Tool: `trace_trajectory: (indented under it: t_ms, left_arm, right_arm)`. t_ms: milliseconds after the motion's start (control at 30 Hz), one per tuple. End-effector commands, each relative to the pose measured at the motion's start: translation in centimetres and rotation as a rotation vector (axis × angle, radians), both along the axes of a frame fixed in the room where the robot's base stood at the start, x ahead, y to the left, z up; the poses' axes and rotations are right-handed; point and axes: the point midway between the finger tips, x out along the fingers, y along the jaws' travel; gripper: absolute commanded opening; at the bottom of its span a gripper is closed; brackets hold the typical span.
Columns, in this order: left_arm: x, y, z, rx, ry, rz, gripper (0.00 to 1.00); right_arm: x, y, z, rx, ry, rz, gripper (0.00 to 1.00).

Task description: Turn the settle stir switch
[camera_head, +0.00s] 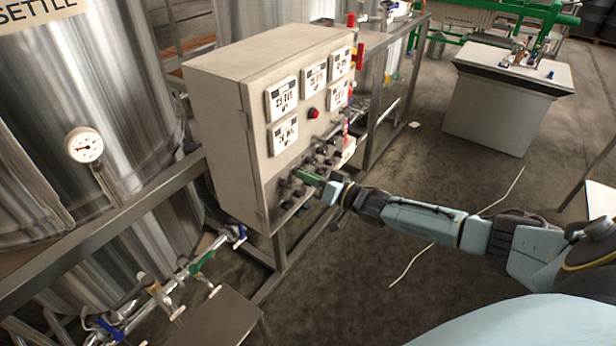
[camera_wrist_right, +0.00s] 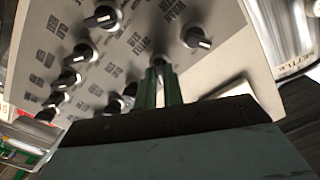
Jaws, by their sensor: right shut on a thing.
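The control box (camera_head: 215,100) stands left of centre in the head view, with rows of black rotary switches low on its front panel. My right gripper (camera_head: 308,178) reaches these switches from the right, its green fingers at the panel. In the right wrist view the fingers (camera_wrist_right: 160,85) are close together and shut on a switch that they mostly hide. One black switch (camera_wrist_right: 197,38) with a pale pointer mark is clear of the fingers, to their upper right. The panel lettering is upside down and hard to read, so I cannot tell which label belongs to the gripped switch. My left gripper is not in view.
Several other switches (camera_wrist_right: 70,78) sit close to the fingers. White displays (camera_head: 283,98) and a red button (camera_head: 313,113) are above them. A steel tank (camera_head: 90,90) under a SETTLE sign (camera_head: 35,8) stands at left. The floor (camera_head: 420,180) right of the box is mostly open.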

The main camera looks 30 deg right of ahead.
Motion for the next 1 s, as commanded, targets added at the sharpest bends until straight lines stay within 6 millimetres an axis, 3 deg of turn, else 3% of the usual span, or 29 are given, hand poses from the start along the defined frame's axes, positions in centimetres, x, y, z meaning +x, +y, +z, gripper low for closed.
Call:
trace_trajectory:
  t_ms: [33, 200, 567, 767, 1000]
  left_arm:
    - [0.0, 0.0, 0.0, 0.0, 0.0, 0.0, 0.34]
    - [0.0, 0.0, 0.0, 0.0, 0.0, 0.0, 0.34]
    - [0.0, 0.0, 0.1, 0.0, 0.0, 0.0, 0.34]
    - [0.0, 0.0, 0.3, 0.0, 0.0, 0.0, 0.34]
    - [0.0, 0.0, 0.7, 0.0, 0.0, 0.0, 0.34]
  right_arm:
    - [-0.1, 0.0, -0.1, 0.002, 0.003, 0.0, 0.1]
    - [0.0, 0.0, -0.1, 0.001, 0.002, 0.0, 0.31]
    - [-0.5, -0.2, -0.1, 0.0, 0.002, 0.0, 0.31]
    - [-3.0, -1.2, -0.1, 0.0, 0.004, 0.0, 0.31]
    - [-7.3, -3.0, -0.1, 0.0, 0.006, 0.0, 0.31]
